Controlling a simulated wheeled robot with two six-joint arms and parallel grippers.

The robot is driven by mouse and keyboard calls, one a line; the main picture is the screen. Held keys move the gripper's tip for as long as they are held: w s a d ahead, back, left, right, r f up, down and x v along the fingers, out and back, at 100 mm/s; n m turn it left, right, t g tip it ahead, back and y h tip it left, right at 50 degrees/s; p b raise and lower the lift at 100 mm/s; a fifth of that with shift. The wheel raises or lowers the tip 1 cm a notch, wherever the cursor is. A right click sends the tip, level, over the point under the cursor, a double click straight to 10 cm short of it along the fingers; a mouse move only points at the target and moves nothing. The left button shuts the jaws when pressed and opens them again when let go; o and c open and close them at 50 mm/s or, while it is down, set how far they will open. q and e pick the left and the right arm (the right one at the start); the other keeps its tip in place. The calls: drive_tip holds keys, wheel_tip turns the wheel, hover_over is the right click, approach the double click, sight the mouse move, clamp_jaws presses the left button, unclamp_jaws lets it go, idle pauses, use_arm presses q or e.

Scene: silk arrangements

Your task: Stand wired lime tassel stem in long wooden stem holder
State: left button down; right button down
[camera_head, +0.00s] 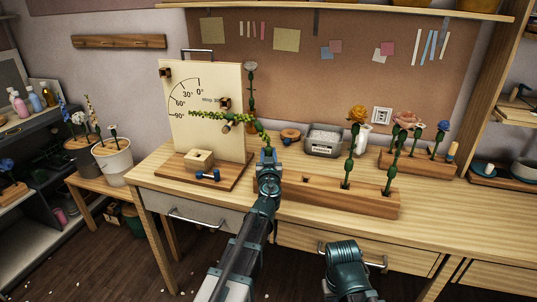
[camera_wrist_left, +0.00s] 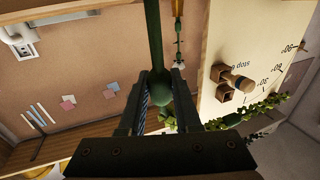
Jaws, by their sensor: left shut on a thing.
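My left gripper (camera_head: 267,154) is shut on the green stem of the lime tassel stem (camera_head: 222,116), above the left end of the long wooden stem holder (camera_head: 325,198). The leafy tassel arches to the left across the front of the angle board. In the left wrist view my left gripper (camera_wrist_left: 165,105) has a round green knob of the stem (camera_wrist_left: 154,40) between its fingers, and the tassel (camera_wrist_left: 250,112) hangs off to the right. The lower stem end is hidden in the head view.
The angle board (camera_head: 205,85) stands left of my left gripper, with a small wooden block (camera_head: 199,158) and blue dumbbell-shaped piece (camera_head: 208,175) on its base. A grey tray (camera_head: 325,138) and a second flower holder (camera_head: 425,166) stand behind. The table's right front is clear.

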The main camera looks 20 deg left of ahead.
idle(0.3)
use_arm(q)
drive_tip(key=c, duration=0.5)
unclamp_jaws()
drive_tip(key=o, duration=0.5)
